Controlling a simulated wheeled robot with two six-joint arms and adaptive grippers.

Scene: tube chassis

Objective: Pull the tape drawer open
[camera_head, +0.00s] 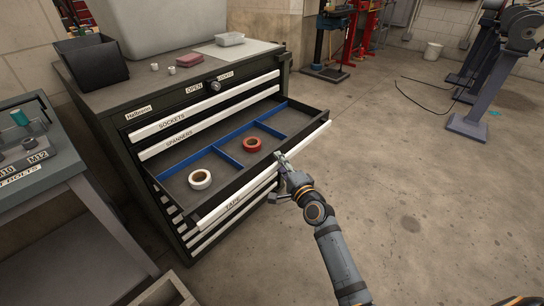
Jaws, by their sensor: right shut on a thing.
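The tape drawer (232,204) stands pulled out from the dark tool cabinet (128,119). Its white front strip carries the label TAPE. Inside, a white tape roll (200,172) lies at the near left and a red tape roll (252,138) lies further right, among blue dividers (228,159). My right gripper (281,160) is at the drawer's white front edge, right of the label, shut on it. The exact finger contact is small and partly hidden by the gripper. My left gripper is not in view.
The SOCKETS and SPANNERS drawers (205,104) above are shut. A workbench (40,175) stands close at left.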

